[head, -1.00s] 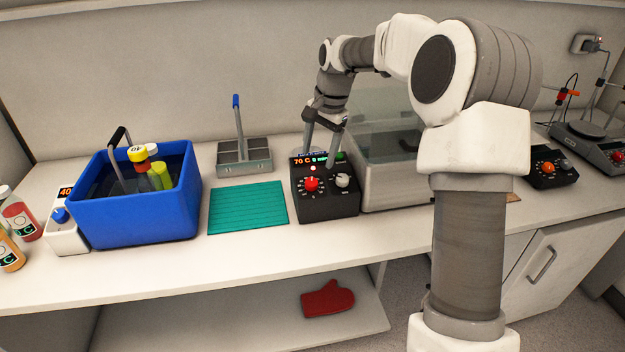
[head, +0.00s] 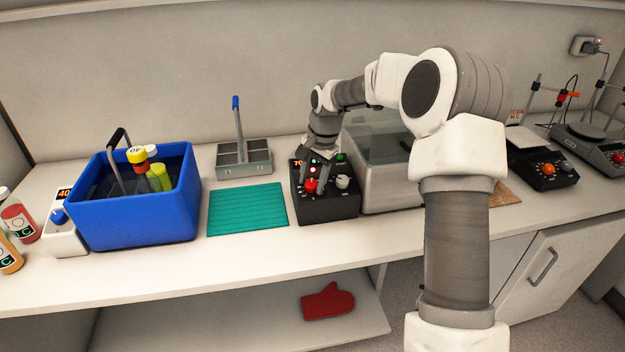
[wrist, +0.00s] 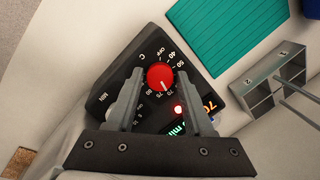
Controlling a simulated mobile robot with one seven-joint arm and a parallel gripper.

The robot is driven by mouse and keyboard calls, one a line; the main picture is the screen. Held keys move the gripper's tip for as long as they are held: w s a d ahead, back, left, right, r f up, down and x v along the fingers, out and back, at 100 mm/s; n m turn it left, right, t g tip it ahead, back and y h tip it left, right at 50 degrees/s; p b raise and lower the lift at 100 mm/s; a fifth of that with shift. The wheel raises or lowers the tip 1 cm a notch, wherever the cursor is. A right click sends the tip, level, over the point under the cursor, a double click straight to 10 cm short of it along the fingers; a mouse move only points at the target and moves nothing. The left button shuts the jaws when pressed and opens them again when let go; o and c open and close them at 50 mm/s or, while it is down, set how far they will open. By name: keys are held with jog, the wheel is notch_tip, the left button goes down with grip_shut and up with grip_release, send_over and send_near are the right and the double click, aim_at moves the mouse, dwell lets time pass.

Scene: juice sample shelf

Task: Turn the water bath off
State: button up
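The water bath is a steel-sided tank with a clear lid (head: 385,185) and a black control box (head: 335,208) at its left front. The box has a red knob (head: 310,187) and a pale knob (head: 342,181). In the wrist view, the red knob (wrist: 160,80) has its white mark near 70 on a scale that includes OFF. A red lamp (wrist: 178,109) is lit, and the orange display (wrist: 209,103) is partly hidden. My gripper (head: 313,180) is open, pointing down at the box. Its fingers stand either side of the red knob, with gaps visible.
A blue tub (head: 135,220) holding bottles stands at the left, with a white controller (head: 65,237) reading 40. A teal mat (head: 247,209) and a grey rack (head: 245,162) lie left of the box.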

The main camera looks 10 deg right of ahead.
grip_shut()
jog(key=shift+n, duration=0.3)
